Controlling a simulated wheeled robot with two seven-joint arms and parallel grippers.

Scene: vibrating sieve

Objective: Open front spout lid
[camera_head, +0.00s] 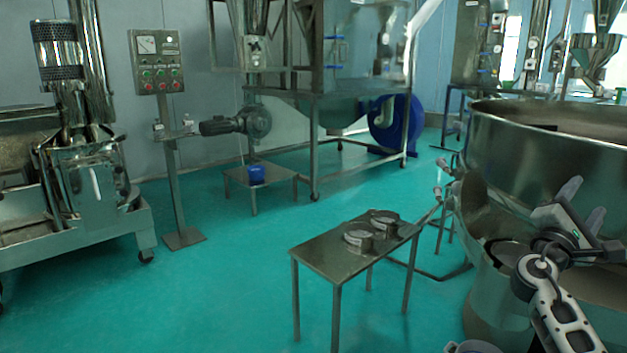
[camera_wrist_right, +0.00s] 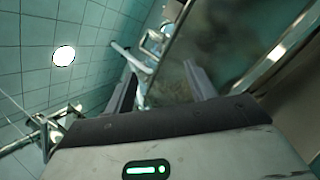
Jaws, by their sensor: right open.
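The large round steel sieve (camera_head: 540,140) fills the right side of the head view. On its lower front, a short projecting part with a dark rounded rim (camera_head: 497,252) shows; it may be the front spout. My right arm partly covers it, and I cannot make out its lid. My right gripper (camera_head: 584,203) is in front of the sieve wall, with its two fingers apart and pointing up. In the right wrist view the open fingers (camera_wrist_right: 163,85) have nothing between them; blurred steel surfaces and pipes lie beyond. My left gripper is not in view.
A low steel table (camera_head: 325,250) with two round metal parts (camera_head: 370,230) stands left of the sieve. A control panel on a post (camera_head: 158,65) and a machine on a wheeled frame (camera_head: 85,180) stand further left. Green floor (camera_head: 210,285) is clear in front.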

